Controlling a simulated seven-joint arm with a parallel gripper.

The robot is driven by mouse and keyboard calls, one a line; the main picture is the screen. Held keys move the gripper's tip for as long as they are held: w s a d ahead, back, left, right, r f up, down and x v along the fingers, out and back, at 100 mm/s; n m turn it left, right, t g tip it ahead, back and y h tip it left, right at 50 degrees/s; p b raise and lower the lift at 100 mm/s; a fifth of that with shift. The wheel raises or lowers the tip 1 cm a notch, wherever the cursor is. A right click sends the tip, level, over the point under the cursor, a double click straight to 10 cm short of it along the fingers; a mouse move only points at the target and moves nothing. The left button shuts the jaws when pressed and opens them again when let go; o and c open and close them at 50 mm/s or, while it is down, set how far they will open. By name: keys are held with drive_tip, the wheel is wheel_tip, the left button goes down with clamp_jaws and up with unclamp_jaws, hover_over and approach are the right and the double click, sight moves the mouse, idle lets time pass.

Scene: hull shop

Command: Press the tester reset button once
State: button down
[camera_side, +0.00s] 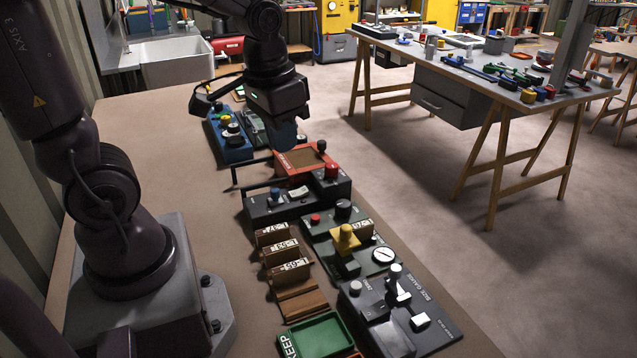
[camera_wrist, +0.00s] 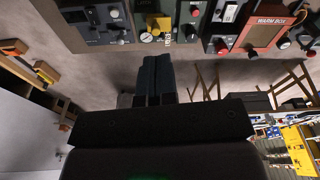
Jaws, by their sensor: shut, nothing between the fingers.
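The likely tester is a dark green panel (camera_side: 372,262) on the bench, with a round white dial (camera_side: 383,255), a yellow clamp-like part (camera_side: 346,238), a black knob and a red button (camera_side: 315,218). No tester label is readable. The green panel (camera_wrist: 182,32) also shows at the top of the wrist view, with its red button (camera_wrist: 195,12). My gripper (camera_side: 287,136) is shut and empty, raised above the bench near the red warm box, behind and left of the green panel. In the wrist view my shut fingers (camera_wrist: 155,62) point toward the panels, apart from them.
The red warm box (camera_side: 300,160) and a dark box (camera_side: 297,200) with red and blue knobs lie between my gripper and the green panel. A grey size gauge (camera_side: 440,338), wooden slots (camera_side: 300,302) and a green tray (camera_side: 320,338) stand nearer. A blue device (camera_side: 230,150) stands farther back.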

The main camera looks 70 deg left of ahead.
sight(316, 217)
drive_tip(key=shift+m+g, duration=0.8)
drive_tip(key=shift+m, duration=0.1)
drive_tip(key=w+a+f, duration=0.3)
drive_tip(key=f, duration=0.2)
drive_tip(key=w+a+f, duration=0.3)
drive_tip(key=f, duration=0.3)
drive_tip(key=w+a+f, duration=0.3)
drive_tip(key=f, duration=0.2)
drive_tip(key=shift+w+a+f, duration=0.25)
drive_tip(key=shift+a, duration=0.05)
drive_tip(key=shift+f, duration=0.15)
drive_tip(key=shift+f, duration=3.4)
drive_tip(key=shift+f, duration=0.45)
drive_tip(key=shift+r, duration=3)
